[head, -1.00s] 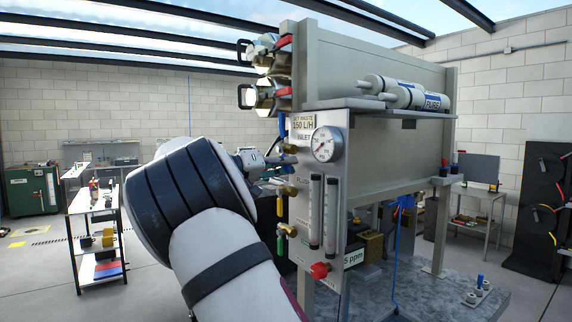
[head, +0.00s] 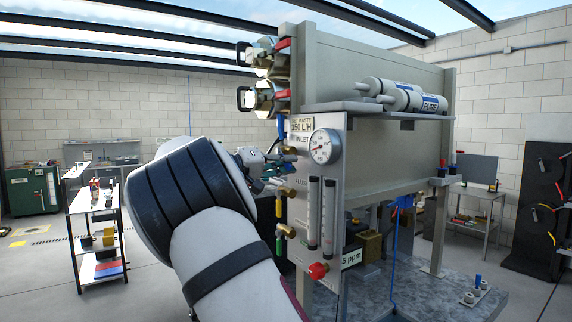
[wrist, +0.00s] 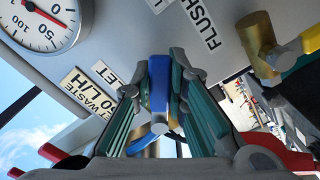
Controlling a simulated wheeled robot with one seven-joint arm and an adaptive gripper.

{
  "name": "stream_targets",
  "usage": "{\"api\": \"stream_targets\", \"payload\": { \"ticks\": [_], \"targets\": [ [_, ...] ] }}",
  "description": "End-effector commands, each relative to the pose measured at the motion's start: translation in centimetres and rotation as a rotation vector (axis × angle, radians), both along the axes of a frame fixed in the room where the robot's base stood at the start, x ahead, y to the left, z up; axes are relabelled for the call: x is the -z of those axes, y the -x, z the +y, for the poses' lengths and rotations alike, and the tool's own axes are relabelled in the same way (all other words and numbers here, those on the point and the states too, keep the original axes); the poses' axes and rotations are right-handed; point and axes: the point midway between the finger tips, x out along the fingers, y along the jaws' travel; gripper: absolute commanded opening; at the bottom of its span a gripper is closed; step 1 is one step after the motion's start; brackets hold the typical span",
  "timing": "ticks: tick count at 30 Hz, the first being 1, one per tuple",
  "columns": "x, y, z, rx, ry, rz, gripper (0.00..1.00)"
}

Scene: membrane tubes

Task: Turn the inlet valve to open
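The inlet valve has a blue lever handle (wrist: 158,85) on a brass body, seen in the wrist view beside the partly hidden INLET label (wrist: 106,74). My gripper (wrist: 160,82) has its two fingers on either side of the blue handle, seemingly pressed against it. In the head view my gripper (head: 263,160) is at the panel's left edge, beside the brass inlet valve body (head: 290,150), just below the INLET label. There the fingers and arm partly hide the handle, so its angle is hard to tell.
A pressure gauge (head: 324,146) is right of the valve. Below are the flush valve (head: 287,193) with a yellow handle (head: 279,207), a green-handled valve (head: 280,245), two clear flow tubes (head: 312,213) and a red knob (head: 318,270). Black-handled housings (head: 265,98) stand above.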

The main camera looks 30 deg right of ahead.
Motion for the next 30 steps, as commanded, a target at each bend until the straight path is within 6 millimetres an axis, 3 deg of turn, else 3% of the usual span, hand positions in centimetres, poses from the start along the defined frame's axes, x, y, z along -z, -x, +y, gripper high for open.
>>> {"api": "stream_targets", "payload": {
  "ticks": [1, 3, 14, 17, 30],
  "targets": [
    [-0.1, -0.1, 0.0, -0.002, 0.002, -0.002, 0.25],
    [-0.1, 0.0, 0.0, -0.002, 0.001, -0.002, 0.35],
    [0.0, 0.0, 0.4, -0.002, 0.000, -0.001, 0.35],
    [0.0, -0.1, 1.5, -0.004, 0.000, -0.001, 0.35],
    [-0.1, 0.3, 9.8, -0.003, 0.001, -0.001, 0.35]
  ]
}}
